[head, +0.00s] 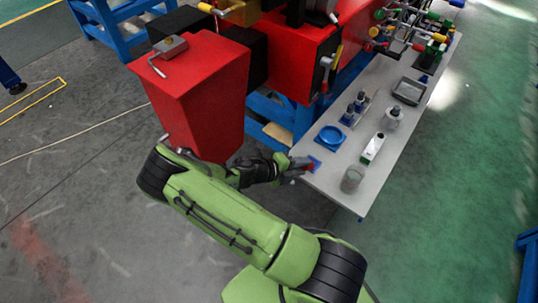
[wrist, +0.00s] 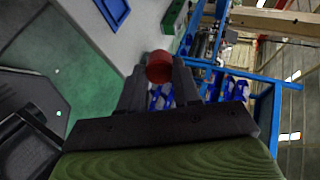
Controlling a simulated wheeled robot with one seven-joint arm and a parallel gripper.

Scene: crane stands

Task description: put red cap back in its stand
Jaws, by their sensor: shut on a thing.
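The red cap (wrist: 159,67) is between the two fingertips of my gripper (wrist: 158,82) in the wrist view. The fingers are shut on its sides. In the head view my gripper (head: 303,167) is at the near left edge of the grey table, with a small patch of red and blue at its tips. The cap is too small there to show its tilt or whether it touches the table. I cannot tell which thing is the cap's stand.
The grey table (head: 338,182) holds a grey cup (head: 352,179), a blue dish (head: 330,137), a green and white box (head: 373,148), a bottle (head: 392,117) and a dark tray (head: 408,91). Red machinery (head: 205,90) stands left of the table, close to my arm.

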